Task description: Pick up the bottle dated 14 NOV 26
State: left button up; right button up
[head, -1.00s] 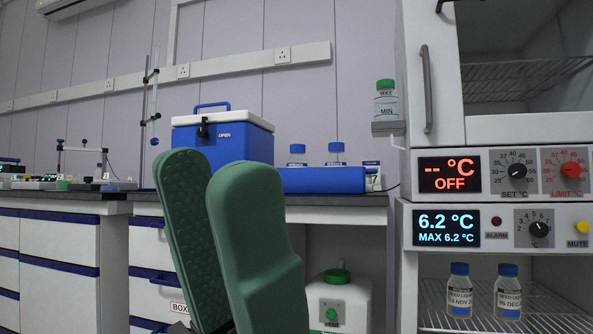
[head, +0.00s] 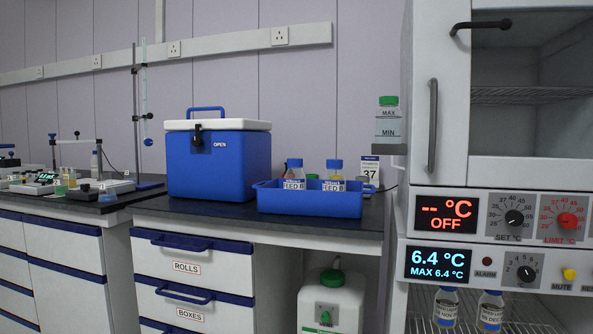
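The right bottle (head: 490,311) has a label that seems to read "DEC". The picture's lower edge lies close under both. Neither of my grippers is in view.
The lower cabinet's display (head: 438,264) reads 6.4 °C, under an incubator (head: 520,215) showing OFF. On the bench, a blue tray (head: 310,206) holds two feed bottles beside a blue cooler (head: 218,160). A white canister (head: 331,305) stands below the bench.

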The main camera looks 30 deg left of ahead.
aim_at(295, 178)
jog(key=i+u, duration=0.45)
jog(key=i, duration=0.7)
